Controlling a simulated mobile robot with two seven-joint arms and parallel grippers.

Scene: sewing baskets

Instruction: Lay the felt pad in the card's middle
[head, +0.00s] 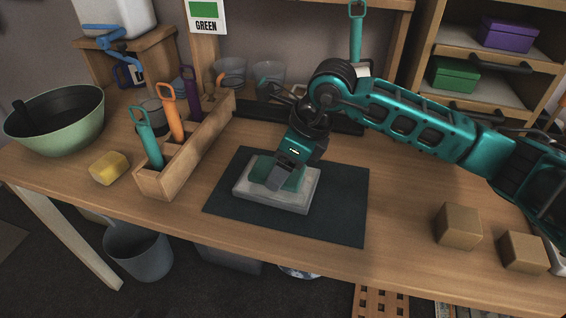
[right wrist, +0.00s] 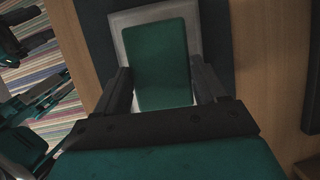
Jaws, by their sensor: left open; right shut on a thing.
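The green felt pad (right wrist: 158,62) is between my right gripper's dark fingers (right wrist: 163,88) in the right wrist view. In the head view, my right gripper (head: 279,178) comes in from the right and hides much of the pad. The pale grey card (head: 300,203) lies under the pad, on a dark mat. The pad lies over the card's middle part; I cannot tell whether it touches. What looks like my left gripper (right wrist: 38,28) shows small and dark at the right wrist view's left edge, apart from the card.
The dark mat (head: 340,220) lies on the wooden table (head: 400,255). A wooden tool caddy (head: 190,160), yellow block (head: 109,169) and green bowl (head: 60,125) stand left. Two brown blocks (head: 458,226) (head: 523,251) stand front right.

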